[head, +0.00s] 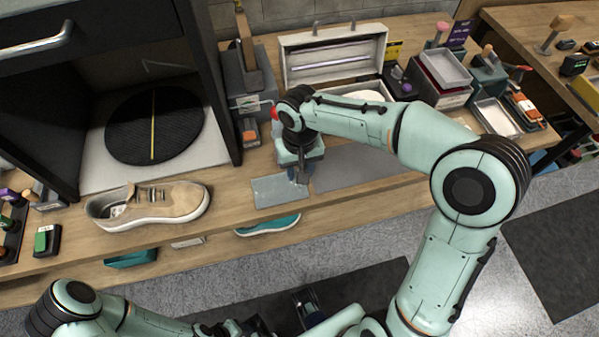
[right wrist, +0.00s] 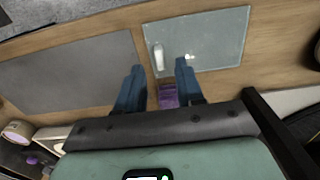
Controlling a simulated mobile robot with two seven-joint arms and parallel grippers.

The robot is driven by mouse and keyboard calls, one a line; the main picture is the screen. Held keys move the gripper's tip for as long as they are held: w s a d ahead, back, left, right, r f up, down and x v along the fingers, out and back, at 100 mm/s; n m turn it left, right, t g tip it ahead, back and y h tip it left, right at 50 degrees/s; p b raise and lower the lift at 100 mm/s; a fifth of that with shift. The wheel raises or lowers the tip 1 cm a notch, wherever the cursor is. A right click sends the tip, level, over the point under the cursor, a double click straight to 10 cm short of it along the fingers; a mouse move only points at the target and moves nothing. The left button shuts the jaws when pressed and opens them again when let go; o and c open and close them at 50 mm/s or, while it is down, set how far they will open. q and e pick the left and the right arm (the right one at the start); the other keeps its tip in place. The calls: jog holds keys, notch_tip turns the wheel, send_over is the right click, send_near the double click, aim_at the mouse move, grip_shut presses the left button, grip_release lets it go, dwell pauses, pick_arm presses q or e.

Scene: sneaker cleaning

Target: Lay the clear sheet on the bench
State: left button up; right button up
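The clear sheet (head: 276,190) is a pale, see-through rectangle lying flat on the wooden bench (head: 235,190) near its front edge. It also shows in the right wrist view (right wrist: 222,38), with a small light tab or glare on it. My right gripper (head: 299,176) is over the sheet's right end, pointing down.
A grey mat (head: 362,168) lies right of the sheet. A tan sneaker (head: 150,204) stands to the left, before an open cabinet with a black round turntable (head: 155,125). An open case (head: 333,58) and boxes (head: 440,75) stand behind. A teal shoe (head: 268,226) is below the bench front.

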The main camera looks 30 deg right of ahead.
notch_tip(320, 180, up, 9)
jog(key=p, duration=0.1)
jog(key=shift+f, duration=0.15)
dwell(0.5)
